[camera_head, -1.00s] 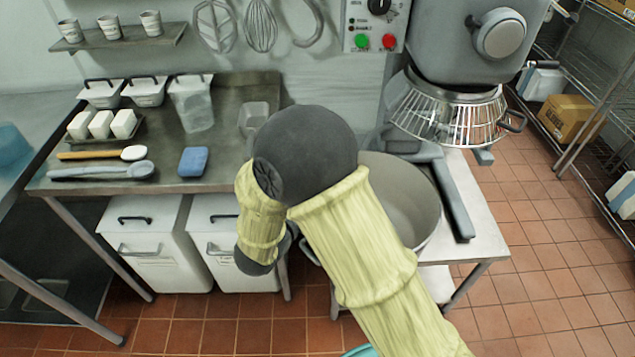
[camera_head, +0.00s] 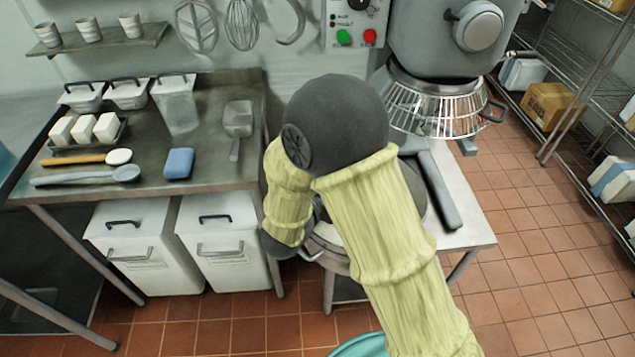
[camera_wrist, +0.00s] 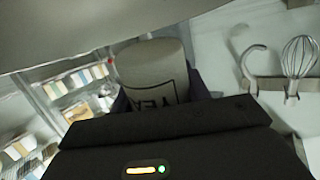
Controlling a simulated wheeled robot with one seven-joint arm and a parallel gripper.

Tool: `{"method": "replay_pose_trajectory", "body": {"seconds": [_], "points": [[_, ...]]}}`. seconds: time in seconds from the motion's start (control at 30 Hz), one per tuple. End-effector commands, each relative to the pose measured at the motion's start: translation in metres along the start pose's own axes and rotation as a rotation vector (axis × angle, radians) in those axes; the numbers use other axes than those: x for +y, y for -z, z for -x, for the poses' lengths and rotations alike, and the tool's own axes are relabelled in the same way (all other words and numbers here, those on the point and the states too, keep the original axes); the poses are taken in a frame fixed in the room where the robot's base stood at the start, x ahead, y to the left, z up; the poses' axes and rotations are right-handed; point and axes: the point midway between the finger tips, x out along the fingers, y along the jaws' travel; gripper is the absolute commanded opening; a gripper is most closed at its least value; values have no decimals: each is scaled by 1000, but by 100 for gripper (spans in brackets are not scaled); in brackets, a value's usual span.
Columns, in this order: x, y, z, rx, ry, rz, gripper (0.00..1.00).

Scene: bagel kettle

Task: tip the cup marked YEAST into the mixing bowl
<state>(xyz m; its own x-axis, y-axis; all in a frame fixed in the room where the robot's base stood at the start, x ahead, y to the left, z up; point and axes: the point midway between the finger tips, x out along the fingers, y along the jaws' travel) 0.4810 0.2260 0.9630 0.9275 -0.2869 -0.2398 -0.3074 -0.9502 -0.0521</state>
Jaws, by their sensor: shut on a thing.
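In the head view my arm hides the gripper, the cup and most of the mixing bowl (camera_head: 414,186), which stands on the low table under the mixer.
The mixer (camera_head: 440,45) with its wire guard (camera_head: 440,108) stands just behind the bowl. The worktable (camera_head: 110,170) at left holds tubs, a scoop (camera_head: 238,122), a blue sponge (camera_head: 178,163) and spoons. Wire shelves (camera_head: 570,90) stand at right, with open floor before them.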

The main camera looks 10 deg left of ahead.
Motion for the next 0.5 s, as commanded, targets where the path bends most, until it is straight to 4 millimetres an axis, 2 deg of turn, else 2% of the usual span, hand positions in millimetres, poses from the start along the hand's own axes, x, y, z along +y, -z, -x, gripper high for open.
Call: {"method": "replay_pose_trajectory", "body": {"seconds": [0.5], "points": [[41, 13, -41, -91, -3, -27, 24]]}}
